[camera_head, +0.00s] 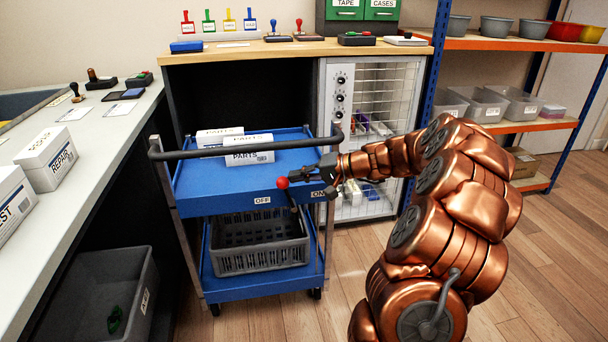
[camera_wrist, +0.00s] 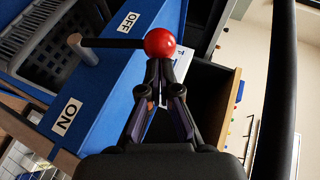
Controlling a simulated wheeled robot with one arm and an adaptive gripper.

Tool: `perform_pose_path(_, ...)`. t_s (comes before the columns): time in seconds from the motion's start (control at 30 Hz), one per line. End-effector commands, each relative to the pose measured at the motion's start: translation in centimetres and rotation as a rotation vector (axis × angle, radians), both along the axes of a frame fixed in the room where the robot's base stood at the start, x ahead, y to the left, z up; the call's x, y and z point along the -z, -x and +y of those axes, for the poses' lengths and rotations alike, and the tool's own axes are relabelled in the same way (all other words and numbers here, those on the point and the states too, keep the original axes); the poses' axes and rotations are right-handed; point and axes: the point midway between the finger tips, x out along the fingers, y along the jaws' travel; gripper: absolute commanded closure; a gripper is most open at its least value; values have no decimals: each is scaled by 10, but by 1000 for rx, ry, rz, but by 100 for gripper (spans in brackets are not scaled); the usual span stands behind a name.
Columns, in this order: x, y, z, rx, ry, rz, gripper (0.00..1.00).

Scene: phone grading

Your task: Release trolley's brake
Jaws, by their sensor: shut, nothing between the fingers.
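The trolley has blue shelves (camera_head: 210,203) and a dark handle bar (camera_head: 250,149). Its brake lever ends in a red ball knob (camera_head: 283,183) and stands up from the front edge, between an OFF label (camera_head: 262,200) on the left and an ON label (camera_head: 318,193) on the right. My gripper (camera_head: 297,177) is shut and empty, just right of the knob. In the wrist view the shut fingertips (camera_wrist: 158,66) are right at the red knob (camera_wrist: 160,43); I cannot tell whether they touch. The OFF label (camera_wrist: 129,22) and ON label (camera_wrist: 67,116) both show there.
White PARTS boxes (camera_head: 249,150) sit on the trolley's top shelf and a grey crate (camera_head: 260,250) on its lower one. A workbench (camera_head: 290,48) stands behind, a counter (camera_head: 60,190) on the left. Floor (camera_head: 540,240) at the right is clear.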

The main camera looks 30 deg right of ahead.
Motion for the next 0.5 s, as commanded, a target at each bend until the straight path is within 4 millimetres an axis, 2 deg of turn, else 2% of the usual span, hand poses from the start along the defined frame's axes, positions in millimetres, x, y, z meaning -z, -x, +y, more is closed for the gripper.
perform_pose_path(0.1, -3, -4, 11, -5, 53, 21, 100)
perform_pose_path(0.27, -2, -8, 20, -2, 49, 21, 100)
perform_pose_path(0.5, -1, -12, 29, -1, 139, 57, 100)
